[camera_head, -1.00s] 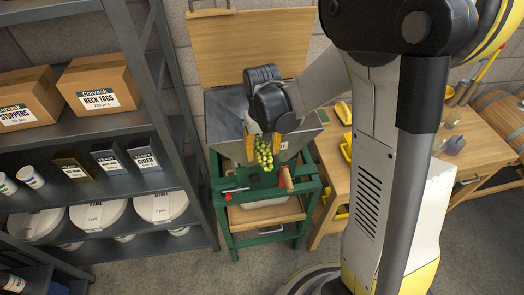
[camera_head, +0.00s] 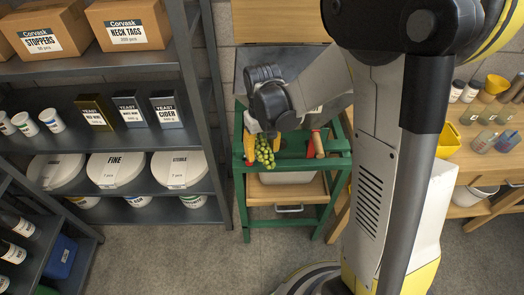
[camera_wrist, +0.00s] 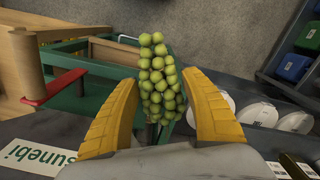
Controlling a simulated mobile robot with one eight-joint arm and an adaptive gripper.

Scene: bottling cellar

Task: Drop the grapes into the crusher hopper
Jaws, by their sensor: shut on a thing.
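My gripper (camera_head: 262,140) is shut on a bunch of green grapes (camera_head: 265,153), which hangs from its yellow fingers. In the wrist view the grapes (camera_wrist: 158,78) sit between the two fingers (camera_wrist: 160,110). The crusher is a green frame (camera_head: 241,185) with a grey metal hopper (camera_head: 300,65) on top. In the head view the grapes show in front of and below the hopper, over the front of the green frame. My arm hides part of the hopper, and its opening is not clear.
A wooden handle (camera_head: 318,144) stands on the crusher's front, close right of the grapes. Shelves with boxes (camera_head: 128,24) and round white lids (camera_head: 118,168) stand at left. A wooden bench (camera_head: 470,150) with bottles and cups stands at right. The floor (camera_head: 180,258) in front is clear.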

